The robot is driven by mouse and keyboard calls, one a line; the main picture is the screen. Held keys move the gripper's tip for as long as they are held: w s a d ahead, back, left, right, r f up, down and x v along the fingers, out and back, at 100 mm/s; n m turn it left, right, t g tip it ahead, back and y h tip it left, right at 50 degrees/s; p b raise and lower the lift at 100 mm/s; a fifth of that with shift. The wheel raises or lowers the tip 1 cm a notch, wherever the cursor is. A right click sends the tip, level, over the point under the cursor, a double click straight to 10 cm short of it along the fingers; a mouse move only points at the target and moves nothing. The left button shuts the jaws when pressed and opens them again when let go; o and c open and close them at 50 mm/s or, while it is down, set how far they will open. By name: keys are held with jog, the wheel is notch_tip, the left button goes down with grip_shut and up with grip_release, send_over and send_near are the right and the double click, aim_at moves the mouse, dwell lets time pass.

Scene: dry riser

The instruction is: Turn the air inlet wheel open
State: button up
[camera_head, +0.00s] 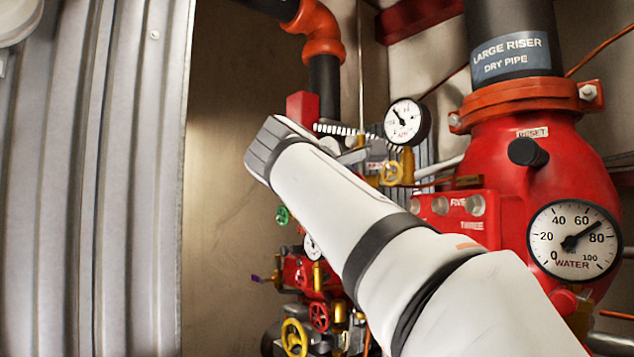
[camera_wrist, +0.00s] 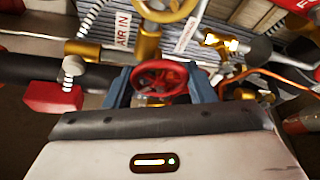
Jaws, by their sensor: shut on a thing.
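A small red handwheel (camera_wrist: 160,78) with spokes sits in the middle of the wrist view. My gripper (camera_wrist: 160,88) has one blue finger on each side of it and is shut on its rim. A white "AIR IN" label (camera_wrist: 123,30) is just above and left of this wheel, beside a brass fitting. In the head view my arm hides the red wheel and most of my gripper.
A white pressure gauge (camera_head: 407,121) stands close to my wrist. The large red riser valve (camera_head: 540,180) with a water gauge (camera_head: 574,241) is at the right. More valves and a red wheel (camera_head: 319,316) are below my arm. A corrugated metal panel (camera_head: 95,180) is at the left.

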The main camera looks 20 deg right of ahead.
jog(key=n+g, duration=0.2)
jog(key=n, duration=0.2)
jog(key=shift+f, duration=0.1)
jog(key=n+g, duration=0.2)
jog(key=n, duration=0.2)
jog(key=shift+g, duration=0.4)
jog(key=shift+s+n, duration=0.1)
jog(key=shift+n, duration=0.2)
jog(key=o, duration=1)
jog(key=shift+a, duration=0.1)
jog(key=v, duration=0.7)
jog(key=shift+a, duration=0.3)
